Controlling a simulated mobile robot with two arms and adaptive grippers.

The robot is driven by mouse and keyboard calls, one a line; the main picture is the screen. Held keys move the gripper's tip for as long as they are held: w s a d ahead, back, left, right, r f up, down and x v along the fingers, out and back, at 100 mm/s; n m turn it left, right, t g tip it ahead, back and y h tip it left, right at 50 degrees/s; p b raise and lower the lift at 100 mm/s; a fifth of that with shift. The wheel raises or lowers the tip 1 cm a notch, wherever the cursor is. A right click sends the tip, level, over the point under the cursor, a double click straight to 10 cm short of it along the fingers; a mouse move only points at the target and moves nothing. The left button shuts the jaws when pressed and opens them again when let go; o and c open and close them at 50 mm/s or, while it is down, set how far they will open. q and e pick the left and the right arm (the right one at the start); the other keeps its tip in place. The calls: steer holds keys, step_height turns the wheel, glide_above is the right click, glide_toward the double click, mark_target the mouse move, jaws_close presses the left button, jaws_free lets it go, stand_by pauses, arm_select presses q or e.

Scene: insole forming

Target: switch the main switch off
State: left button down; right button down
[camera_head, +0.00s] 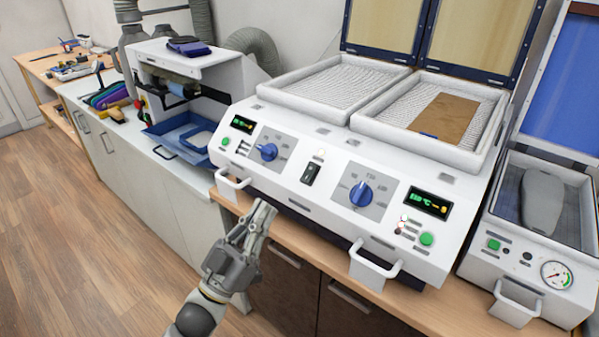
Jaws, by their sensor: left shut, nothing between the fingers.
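The main switch (311,173) is a black rocker in the middle of the white machine's sloped front panel (325,205), between two blue knobs. Its rocker position is too small to tell. My left gripper (265,209) is shut and empty. It appears in front of the panel's lower edge, below and to the left of the switch in the picture, apart from it. My right gripper is not in view.
The left blue knob (268,151) and right blue knob (361,193) flank the switch. White handles, the left one (232,181) and right one (374,267), stick out from the front. A vacuum press (540,225) stands at the right. Open floor (80,240) lies at the left.

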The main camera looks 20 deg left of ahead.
mark_target(309, 173)
arm_select(q)
steer(key=shift+w+d+r+p, duration=0.6)
steer(key=shift+w+p, duration=0.3)
steer(key=shift+w, duration=0.85)
steer(key=shift+w+d+r+p, duration=0.35)
steer(key=shift+w+d+p, duration=0.45)
steer(key=shift+w, duration=1)
steer(key=shift+w+d+r+p, duration=0.55)
steer(key=shift+w+p, duration=0.45)
steer(key=shift+w, duration=0.75)
steer(key=shift+f, duration=0.1)
